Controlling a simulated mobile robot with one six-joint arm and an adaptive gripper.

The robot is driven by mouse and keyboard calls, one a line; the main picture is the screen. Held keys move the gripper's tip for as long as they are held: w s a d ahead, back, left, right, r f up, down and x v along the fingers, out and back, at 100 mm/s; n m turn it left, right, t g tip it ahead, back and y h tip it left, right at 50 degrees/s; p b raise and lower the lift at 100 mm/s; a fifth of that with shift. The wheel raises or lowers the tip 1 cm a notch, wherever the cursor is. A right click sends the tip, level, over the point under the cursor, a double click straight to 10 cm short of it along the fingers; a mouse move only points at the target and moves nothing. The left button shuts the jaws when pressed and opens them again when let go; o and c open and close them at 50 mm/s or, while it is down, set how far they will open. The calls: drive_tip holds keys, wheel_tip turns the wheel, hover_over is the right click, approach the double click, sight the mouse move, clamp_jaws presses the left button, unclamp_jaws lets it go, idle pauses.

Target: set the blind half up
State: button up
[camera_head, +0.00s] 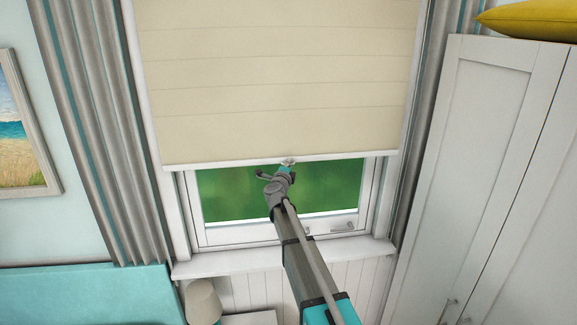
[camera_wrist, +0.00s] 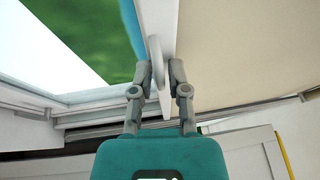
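The cream blind (camera_head: 280,85) hangs over the window, and its white bottom bar (camera_head: 230,163) is low, leaving only a strip of green glass below it. A small pale pull (camera_head: 289,160) sits at the middle of the bar. My gripper (camera_head: 284,171) is at this pull. In the wrist view, the fingers of my gripper (camera_wrist: 160,72) stand on either side of the white pull (camera_wrist: 156,60) and appear closed on it. The blind's cloth (camera_wrist: 245,55) fills the right side there. The blind's top is out of view.
The window sill (camera_head: 225,262) lies below. Grey curtains (camera_head: 100,130) hang at both sides. A white wardrobe (camera_head: 485,150) with a yellow cushion (camera_head: 530,18) on top stands at right. A lamp (camera_head: 203,302) and a turquoise bed (camera_head: 90,295) are at lower left.

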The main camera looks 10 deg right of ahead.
drive_tip(key=shift+o, duration=0.8)
drive_tip(key=shift+f, duration=0.15)
wheel_tip(320, 180, down, 29)
drive_tip(key=b, duration=2.9)
drive_tip(key=v, duration=0.6)
drive_tip(key=shift+s+b, duration=0.2)
drive_tip(key=shift+b, duration=0.1)
drive_tip(key=r+v, duration=0.1)
drive_tip(key=v, duration=0.6)
drive_tip(key=shift+s, duration=0.2)
drive_tip(key=shift+w+r, duration=0.1)
drive_tip(key=p+x, duration=0.1)
drive_tip(key=x, duration=1.2)
drive_tip(key=shift+w+p, duration=0.3)
